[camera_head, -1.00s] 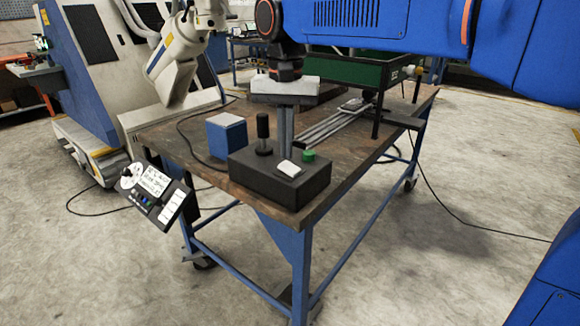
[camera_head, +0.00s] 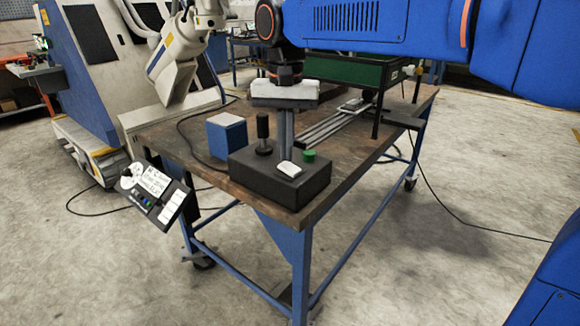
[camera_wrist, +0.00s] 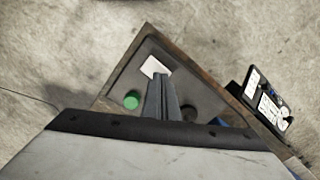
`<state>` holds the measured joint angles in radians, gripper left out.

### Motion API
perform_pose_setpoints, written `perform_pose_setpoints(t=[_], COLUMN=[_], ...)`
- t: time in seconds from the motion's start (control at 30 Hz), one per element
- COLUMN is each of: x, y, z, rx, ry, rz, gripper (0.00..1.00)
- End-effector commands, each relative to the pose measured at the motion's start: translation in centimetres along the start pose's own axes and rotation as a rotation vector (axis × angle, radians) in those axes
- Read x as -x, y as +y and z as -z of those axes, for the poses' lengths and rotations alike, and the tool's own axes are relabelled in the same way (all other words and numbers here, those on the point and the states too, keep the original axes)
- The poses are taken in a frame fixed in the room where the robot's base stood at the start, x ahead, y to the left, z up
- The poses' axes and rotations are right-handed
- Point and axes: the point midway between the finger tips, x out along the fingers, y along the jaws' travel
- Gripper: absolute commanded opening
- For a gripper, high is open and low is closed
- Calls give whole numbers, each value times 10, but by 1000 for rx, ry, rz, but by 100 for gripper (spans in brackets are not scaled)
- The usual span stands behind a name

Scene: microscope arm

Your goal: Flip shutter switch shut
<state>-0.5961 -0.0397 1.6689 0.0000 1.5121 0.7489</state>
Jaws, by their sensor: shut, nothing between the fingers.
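The black control box (camera_head: 262,187) sits on the near corner of the bench. On its top are a white rocker switch (camera_head: 288,169), a green button (camera_head: 309,155) and a black upright joystick (camera_head: 263,133). I take the white rocker to be the shutter switch. My gripper (camera_head: 286,150) points down over the box, shut and empty, just behind the white switch. In the wrist view the fingertips (camera_wrist: 161,78) are close to the lower edge of the white switch (camera_wrist: 153,67); I cannot tell whether they touch. The green button (camera_wrist: 132,99) is left of the fingers.
A blue and white block (camera_head: 227,134) stands on the bench left of the box. A labelled panel (camera_head: 155,194) hangs off the bench's left side. Metal rails (camera_head: 335,124) and a green-sided frame (camera_head: 350,73) stand farther back. A white robot arm (camera_head: 172,60) is behind left.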

Motion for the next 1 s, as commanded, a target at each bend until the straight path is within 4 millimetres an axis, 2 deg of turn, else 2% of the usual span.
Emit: perform_pose_setpoints(t=[1.0], x=[-12], y=[0], z=[0], rx=[0], ry=[-1], rz=[-1], gripper=[0])
